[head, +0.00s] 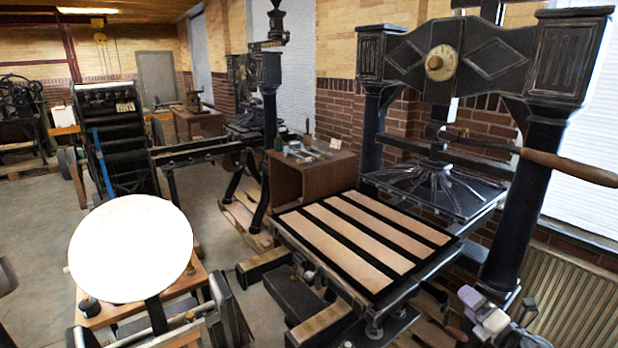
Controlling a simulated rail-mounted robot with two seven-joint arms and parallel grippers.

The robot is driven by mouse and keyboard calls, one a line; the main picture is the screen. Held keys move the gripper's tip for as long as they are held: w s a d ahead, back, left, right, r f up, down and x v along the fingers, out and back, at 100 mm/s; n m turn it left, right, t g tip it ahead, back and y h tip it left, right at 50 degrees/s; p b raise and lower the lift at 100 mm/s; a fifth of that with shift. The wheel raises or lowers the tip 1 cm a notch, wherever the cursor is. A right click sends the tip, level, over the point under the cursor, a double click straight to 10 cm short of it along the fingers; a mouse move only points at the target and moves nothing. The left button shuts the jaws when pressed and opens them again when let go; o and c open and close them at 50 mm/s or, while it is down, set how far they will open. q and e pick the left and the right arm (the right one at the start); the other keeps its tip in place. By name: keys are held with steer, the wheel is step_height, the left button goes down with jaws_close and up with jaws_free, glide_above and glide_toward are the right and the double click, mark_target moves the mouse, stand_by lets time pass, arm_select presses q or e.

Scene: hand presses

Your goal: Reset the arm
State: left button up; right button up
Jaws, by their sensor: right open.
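The near hand press (430,60) is black, with two thick columns and a dial on its top beam. Its arm, a bar with a long wooden handle (570,166), reaches from the middle of the press out to the right, in front of the right column. The handle's end is near the right picture edge. My right gripper (495,306) is low at the bottom right, open and empty, well below the handle and apart from it. Part of my right arm is cut off by the bottom edge. My left gripper is not seen.
The press bed (365,240) with pale strips sticks out in front, left of my right gripper. A radiator (575,300) stands at the right wall. A round white disc (130,248) on a smaller press is at left. A wooden cabinet (310,180) stands behind the bed.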

steer(key=s+d+r+m+h, duration=0.1)
steer(key=d+r+m+h, duration=0.1)
steer(key=r+m+h, duration=0.65)
steer(key=s+d+r+m+h, duration=0.1)
steer(key=s+r+m+h, duration=0.15)
steer(key=m+h, duration=0.65)
steer(key=s+a+f+m+g+y, duration=0.25)
steer(key=s+a+f, duration=0.3)
steer(key=s, duration=0.35)
steer(key=s+a+f+m+g+y, duration=0.2)
steer(key=s+a+f+m+y, duration=0.15)
steer(key=s+a, duration=0.35)
steer(key=s+a+f+m+g+y, duration=0.25)
steer(key=s+a+f, duration=0.25)
steer(key=s, duration=0.5)
steer(key=s+a+f+m+g+y, duration=0.1)
steer(key=s+f+g, duration=0.2)
steer(key=s+f, duration=0.65)
steer(key=s+a+f+g+y, duration=0.1)
steer(key=s+f+g, duration=0.2)
steer(key=s+f, duration=0.7)
step_height(320, 180, up, 40)
steer(key=s+p, duration=0.2)
steer(key=p, duration=3.4)
steer(key=shift+s, duration=0.15)
steer(key=shift+a+f, duration=0.1)
